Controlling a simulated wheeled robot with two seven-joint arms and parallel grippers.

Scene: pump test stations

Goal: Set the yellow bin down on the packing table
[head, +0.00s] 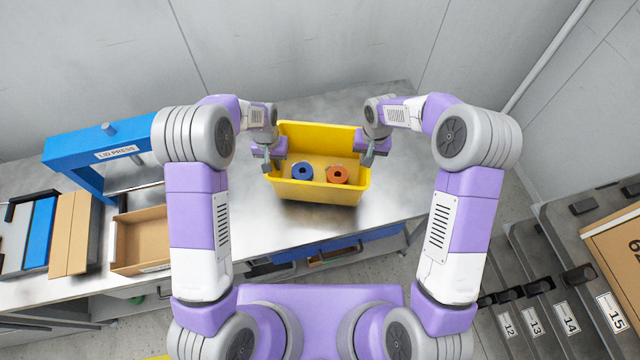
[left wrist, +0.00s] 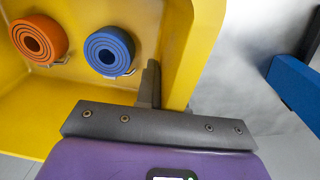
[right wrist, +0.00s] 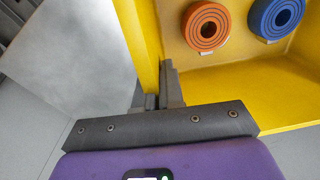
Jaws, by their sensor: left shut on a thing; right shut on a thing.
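The yellow bin (head: 315,193) is upright over the metal packing table (head: 270,228) in the head view. I cannot tell for sure whether its base touches the tabletop. A blue ring-shaped part (head: 302,170) and an orange ring-shaped part (head: 338,174) lie inside it. My left gripper (head: 268,160) is shut on the bin's left wall, which also shows in the left wrist view (left wrist: 188,50). My right gripper (head: 368,156) is shut on the right wall, which also shows in the right wrist view (right wrist: 142,40).
A blue lid press (head: 95,140) stands on the left, with an open cardboard box (head: 140,240) and flat blue and brown pieces near it. Numbered grey units (head: 545,275) and a carton (head: 618,250) are at the right. Bare tabletop shows around the bin.

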